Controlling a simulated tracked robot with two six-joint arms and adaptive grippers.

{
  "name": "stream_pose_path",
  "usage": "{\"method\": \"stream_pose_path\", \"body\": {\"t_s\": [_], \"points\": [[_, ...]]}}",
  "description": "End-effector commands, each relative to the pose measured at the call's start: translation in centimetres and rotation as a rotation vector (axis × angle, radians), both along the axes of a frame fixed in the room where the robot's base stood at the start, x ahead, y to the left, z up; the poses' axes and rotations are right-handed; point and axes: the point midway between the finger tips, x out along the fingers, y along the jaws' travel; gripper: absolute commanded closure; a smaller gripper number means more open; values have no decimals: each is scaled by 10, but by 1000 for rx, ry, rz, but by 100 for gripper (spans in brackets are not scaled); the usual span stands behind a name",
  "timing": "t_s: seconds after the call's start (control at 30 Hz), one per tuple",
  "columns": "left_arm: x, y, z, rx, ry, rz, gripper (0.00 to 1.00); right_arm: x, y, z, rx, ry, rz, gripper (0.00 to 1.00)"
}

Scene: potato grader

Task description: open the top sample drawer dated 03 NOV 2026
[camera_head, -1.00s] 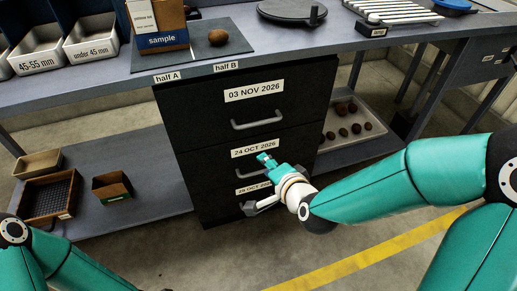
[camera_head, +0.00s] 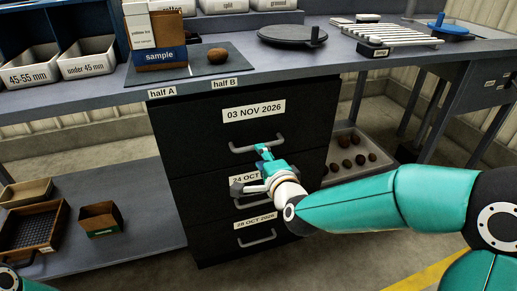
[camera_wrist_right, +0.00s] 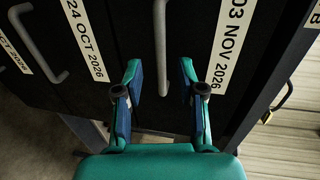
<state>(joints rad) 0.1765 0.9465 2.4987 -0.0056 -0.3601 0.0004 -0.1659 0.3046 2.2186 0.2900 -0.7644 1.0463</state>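The top drawer (camera_head: 195,125) carries the label 03 NOV 2026 (camera_head: 254,111) and is shut, flush with the black cabinet. Its grey bar handle (camera_head: 240,150) sits below the label. The handle also shows in the right wrist view (camera_wrist_right: 161,40). My right gripper (camera_head: 262,150) is at this handle, partly covering it and the 24 OCT label below. In the right wrist view my right gripper (camera_wrist_right: 160,76) is open, with the bar lying between its two fingertips; I cannot tell whether either finger touches it. My left gripper is out of view.
Below are the shut 24 OCT drawer and the lowest drawer (camera_head: 225,246). The grey worktop (camera_head: 300,68) overhangs the cabinet. A tray of potatoes (camera_head: 375,178) stands right of the cabinet. A padlock (camera_wrist_right: 279,105) hangs near the top drawer's side.

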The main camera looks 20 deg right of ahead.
Motion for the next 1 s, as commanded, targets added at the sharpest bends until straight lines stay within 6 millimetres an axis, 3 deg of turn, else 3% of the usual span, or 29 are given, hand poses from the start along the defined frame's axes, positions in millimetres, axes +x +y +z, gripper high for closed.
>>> {"method": "stream_pose_path", "body": {"t_s": [0.1,0.33,0.77,1.0], "points": [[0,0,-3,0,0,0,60,25,0,-7,-1,1,-1,61],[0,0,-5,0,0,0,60,57,1,-13,-1,0,-1,61],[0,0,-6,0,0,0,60,67,1,-14,-1,1,-1,61],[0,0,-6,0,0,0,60,66,1,-14,-1,1,-2,99]]}}
